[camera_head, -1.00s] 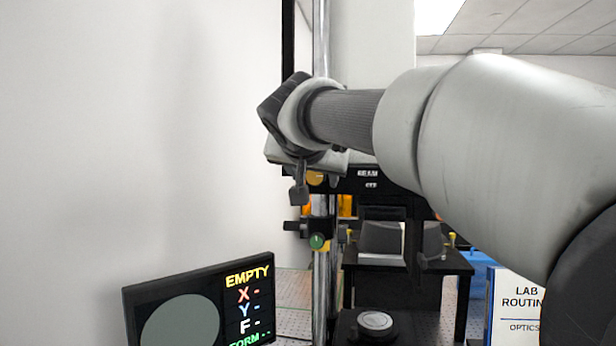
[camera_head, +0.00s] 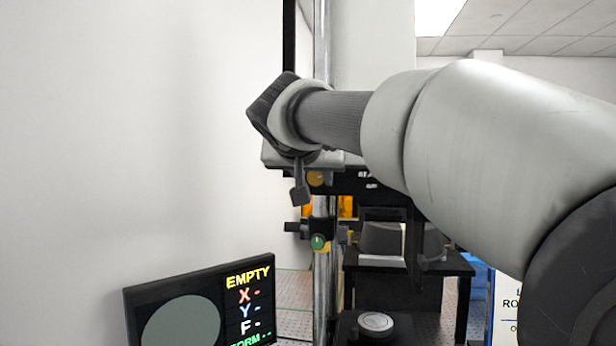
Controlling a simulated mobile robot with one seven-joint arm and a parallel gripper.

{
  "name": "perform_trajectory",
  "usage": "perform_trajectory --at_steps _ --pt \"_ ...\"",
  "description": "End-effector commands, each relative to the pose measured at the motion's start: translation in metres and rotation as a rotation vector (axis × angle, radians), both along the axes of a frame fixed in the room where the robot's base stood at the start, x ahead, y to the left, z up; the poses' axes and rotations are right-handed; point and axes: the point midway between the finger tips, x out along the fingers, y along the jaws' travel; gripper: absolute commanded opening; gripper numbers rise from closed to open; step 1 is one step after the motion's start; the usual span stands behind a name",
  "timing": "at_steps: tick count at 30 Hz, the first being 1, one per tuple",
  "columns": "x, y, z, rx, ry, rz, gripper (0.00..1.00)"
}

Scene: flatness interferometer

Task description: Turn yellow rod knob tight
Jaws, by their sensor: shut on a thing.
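The yellow rod knob (camera_head: 317,178) sits at the upright metal rod, just under the pale housing of the instrument. My gripper (camera_head: 301,190) reaches in from the right, pointing down at the knob's left side. One dark finger shows, right beside the knob; the other finger is not clearly visible. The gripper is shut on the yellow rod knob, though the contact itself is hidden. A green knob (camera_head: 319,242) on a black clamp sits lower on the same rod (camera_head: 322,275).
A display screen (camera_head: 200,305) reading EMPTY stands at the lower left. A round pale disc (camera_head: 375,322) on a black base is at the bottom. A black table (camera_head: 455,262) stands behind. My arm fills the right side.

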Motion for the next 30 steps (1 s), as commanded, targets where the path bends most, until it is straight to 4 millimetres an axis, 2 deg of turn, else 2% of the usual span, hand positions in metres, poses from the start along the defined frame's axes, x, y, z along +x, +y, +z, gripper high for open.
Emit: perform_trajectory --at_steps 30 --pt "0.0012 0.0048 -0.0021 -0.931 0.179 0.001 0.10"
